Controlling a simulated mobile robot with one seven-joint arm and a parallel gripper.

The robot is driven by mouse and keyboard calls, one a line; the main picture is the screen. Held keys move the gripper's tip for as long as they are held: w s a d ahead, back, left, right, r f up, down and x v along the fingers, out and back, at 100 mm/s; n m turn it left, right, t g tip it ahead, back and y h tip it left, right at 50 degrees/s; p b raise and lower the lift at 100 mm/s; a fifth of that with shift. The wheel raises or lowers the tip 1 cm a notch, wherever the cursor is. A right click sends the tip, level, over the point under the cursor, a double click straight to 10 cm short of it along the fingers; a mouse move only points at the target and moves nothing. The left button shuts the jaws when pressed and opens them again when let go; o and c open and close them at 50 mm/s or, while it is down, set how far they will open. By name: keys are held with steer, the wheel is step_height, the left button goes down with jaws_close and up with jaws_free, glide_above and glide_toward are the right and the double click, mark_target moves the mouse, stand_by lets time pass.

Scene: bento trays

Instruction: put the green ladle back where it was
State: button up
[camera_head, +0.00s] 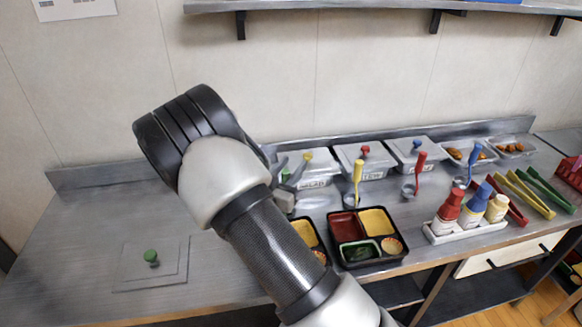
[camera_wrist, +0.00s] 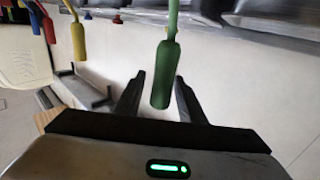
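The green ladle's handle (camera_wrist: 165,75) hangs down into the wrist view between the two fingers of my gripper (camera_wrist: 160,95). The fingers stand apart, with a gap visible on the left of the handle. Contact on the right side is hard to tell. The ladle's bowl is out of the wrist view. My gripper (camera_head: 290,180) shows only partly there, in front of the pans at the back of the counter.
A yellow ladle (camera_head: 357,172), red ladle (camera_head: 420,162) and blue ladle (camera_head: 473,160) stand along the pans. A black bento tray (camera_head: 372,264) and a bottle caddy (camera_head: 465,236) sit in front. A green-knobbed lid (camera_head: 135,272) lies at left, with bare counter around it.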

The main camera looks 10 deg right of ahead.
steer(key=v, duration=1.2)
steer(key=w+a+r+g+y, duration=0.2)
steer(key=w+r+y, duration=0.2)
steer(key=w+y, duration=0.15)
steer(key=s+a+r+n+g+y, duration=0.2)
steer(key=s+a+r+n+y, duration=0.1)
steer(key=s+r+y, duration=0.5)
steer(key=s+d+r+n+g+h, duration=0.1)
steer(key=s+d, duration=0.4)
steer(key=s, duration=0.6)
steer(key=s+d+r+n+g+h, duration=0.1)
steer(key=s+d+r+n+g, duration=0.2)
steer(key=s+d, duration=0.3)
steer(key=s+r, duration=0.1)
steer(key=s, duration=0.4)
steer(key=shift+s+d+n+g, duration=0.2)
steer(key=shift+d+n+g, duration=0.05)
steer(key=shift+n+g, duration=0.05)
steer(key=shift+h, duration=0.25)
